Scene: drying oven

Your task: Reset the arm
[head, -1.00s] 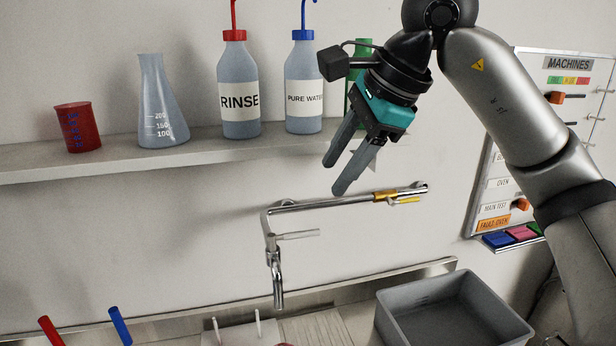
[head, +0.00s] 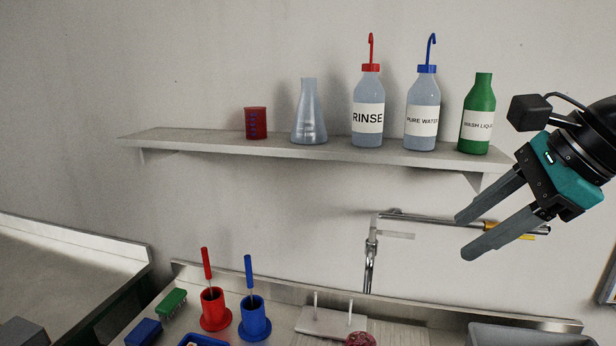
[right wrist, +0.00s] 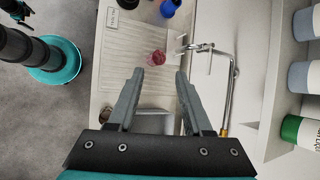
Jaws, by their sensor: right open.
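My right gripper (head: 478,232) is at the right of the head view, in front of the wall tap and below the green bottle's end of the shelf. Its two fingers are apart with nothing between them, pointing left and down. In the right wrist view the open fingers (right wrist: 167,78) point over the sink counter, and a reddish round thing (right wrist: 156,58) lies beyond them on the draining board. The rest of my right arm is mostly outside the head view. My left gripper does not show in the head view.
The shelf (head: 330,148) holds a red beaker (head: 256,123), a flask (head: 309,120), a RINSE bottle (head: 367,95), a PURE WATER bottle (head: 421,100) and a green bottle (head: 477,125). The tap (head: 371,250) juts from the wall. Red (head: 214,310) and blue (head: 253,318) brush holders stand on the counter.

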